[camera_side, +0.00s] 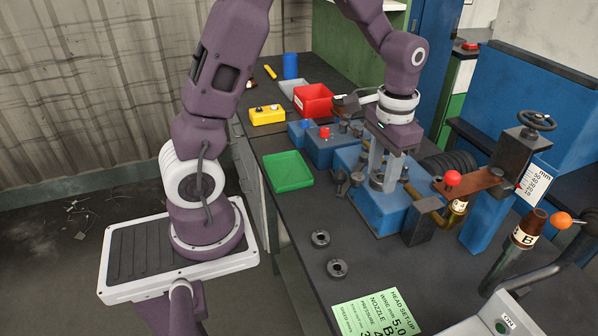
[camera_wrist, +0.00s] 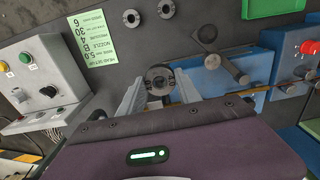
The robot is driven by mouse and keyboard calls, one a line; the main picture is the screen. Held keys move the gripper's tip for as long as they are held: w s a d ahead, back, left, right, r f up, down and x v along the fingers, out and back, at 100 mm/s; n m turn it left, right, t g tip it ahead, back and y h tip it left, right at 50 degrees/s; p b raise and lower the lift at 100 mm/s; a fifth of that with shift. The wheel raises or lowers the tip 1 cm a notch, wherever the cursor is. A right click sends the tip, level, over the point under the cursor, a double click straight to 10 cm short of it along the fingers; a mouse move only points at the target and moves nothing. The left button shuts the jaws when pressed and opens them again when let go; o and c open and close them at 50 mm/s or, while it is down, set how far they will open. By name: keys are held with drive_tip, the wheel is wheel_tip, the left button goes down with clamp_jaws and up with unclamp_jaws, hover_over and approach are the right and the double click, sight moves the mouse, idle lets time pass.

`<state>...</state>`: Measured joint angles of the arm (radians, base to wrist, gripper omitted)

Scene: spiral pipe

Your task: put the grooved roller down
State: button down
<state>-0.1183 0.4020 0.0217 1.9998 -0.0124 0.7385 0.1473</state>
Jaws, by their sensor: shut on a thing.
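My gripper (camera_side: 384,172) points down over the blue machine block (camera_side: 372,213), its pale fingers shut on the grooved roller. In the wrist view the grooved roller (camera_wrist: 158,78) is a dark round piece with a central hole, held between my two fingertips (camera_wrist: 159,90). In the side view the fingers mostly hide it, and I cannot tell whether it touches the block below. Two similar dark rollers (camera_side: 320,238) (camera_side: 337,268) lie on the dark bench in front of the block; they also show in the wrist view (camera_wrist: 131,18) (camera_wrist: 166,9). A green tray (camera_side: 288,183) stands on the bench to the left.
A green set-up card (camera_side: 375,315) and a grey control box (camera_side: 490,318) are at the front. Red-knobbed (camera_side: 452,178) and orange-knobbed (camera_side: 561,220) levers stand right of my gripper. Red (camera_side: 313,100) and yellow (camera_side: 267,115) boxes are behind. Bench around the two loose rollers is clear.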

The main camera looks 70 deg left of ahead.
drive_tip(key=r, duration=0.2)
drive_tip(key=n, duration=1.8)
hover_over(287, 173)
wheel_tip(287, 173, down, 20)
drive_tip(key=shift+f, duration=0.1)
drive_tip(key=c, duration=0.8)
unclamp_jaws()
drive_tip(key=shift+c, duration=0.2)
